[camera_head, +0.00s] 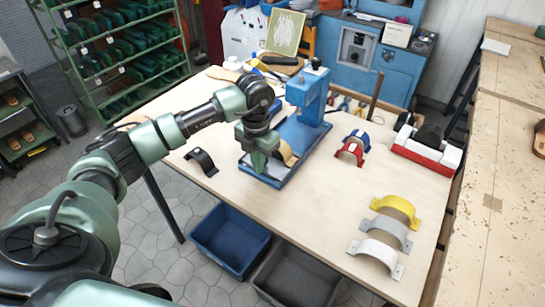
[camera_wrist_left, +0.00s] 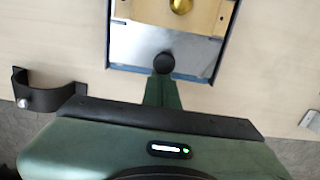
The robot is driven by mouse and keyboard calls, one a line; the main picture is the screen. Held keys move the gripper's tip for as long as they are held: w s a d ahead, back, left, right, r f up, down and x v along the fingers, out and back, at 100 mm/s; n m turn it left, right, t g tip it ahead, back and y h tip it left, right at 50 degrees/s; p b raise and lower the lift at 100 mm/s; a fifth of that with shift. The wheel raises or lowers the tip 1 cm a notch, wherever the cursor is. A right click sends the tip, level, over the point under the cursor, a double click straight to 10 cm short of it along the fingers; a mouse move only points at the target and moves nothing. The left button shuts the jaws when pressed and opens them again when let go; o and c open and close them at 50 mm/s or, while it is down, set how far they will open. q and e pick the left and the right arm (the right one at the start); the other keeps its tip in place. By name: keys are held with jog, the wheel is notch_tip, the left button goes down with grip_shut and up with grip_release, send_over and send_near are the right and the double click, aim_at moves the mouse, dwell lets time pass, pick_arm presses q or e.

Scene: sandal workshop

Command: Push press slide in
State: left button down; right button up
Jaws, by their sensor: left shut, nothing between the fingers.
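The blue press (camera_head: 308,95) stands on the wooden table, with its blue base (camera_head: 300,140) reaching toward the front edge. The press slide is a silver plate (camera_wrist_left: 140,42) in the blue frame, with a black knob (camera_wrist_left: 164,63) at its near edge. A tan piece (camera_wrist_left: 205,18) with a brass dome (camera_wrist_left: 181,5) lies on it; a tan curved part shows beside my gripper in the head view (camera_head: 287,153). My left gripper (camera_head: 258,165) is shut and empty, over the near end of the base. Its green fingers (camera_wrist_left: 160,92) meet the knob in the picture; contact is unclear.
A black curved strap (camera_head: 202,160) lies left of the base. Red and blue straps (camera_head: 352,148) and yellow, grey and white ones (camera_head: 378,257) lie to the right. A red and white holder (camera_head: 427,150) stands at the right edge. Blue (camera_head: 230,238) and grey bins sit on the floor.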

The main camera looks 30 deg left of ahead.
pick_arm(q)
jog(key=shift+w+d+b, duration=0.2)
jog(key=shift+w+b, duration=0.85)
jog(key=shift+w, duration=1.2)
jog(key=shift+w+d+b, duration=0.15)
jog(key=shift+w+b, duration=0.9)
jog(key=shift+w, duration=1.4)
jog(key=shift+w+r+b, duration=0.45)
jog(key=shift+r+b, duration=0.1)
jog(key=shift+b, duration=0.2)
jog(key=shift+w+d+f, duration=0.1)
jog(key=shift+w+f, duration=0.1)
jog(key=shift+w, duration=0.4)
jog(key=shift+w+d+f, duration=0.1)
jog(key=shift+w+f, duration=0.05)
jog(key=shift+w, duration=0.4)
jog(key=shift+r, duration=0.2)
jog(key=shift+a+r+p, duration=0.1)
jog(key=shift+r+p, duration=0.6)
jog(key=shift+p, duration=0.1)
jog(key=r+p, duration=0.2)
jog(key=r, duration=0.1)
jog(key=r+p, duration=0.1)
jog(key=shift+s+d+r, duration=0.2)
jog(key=shift+d+r, duration=0.05)
jog(key=shift+d, duration=0.05)
jog(key=shift+s+a+r, duration=0.1)
jog(key=shift+a+r, duration=0.05)
jog(key=shift+a, duration=0.15)
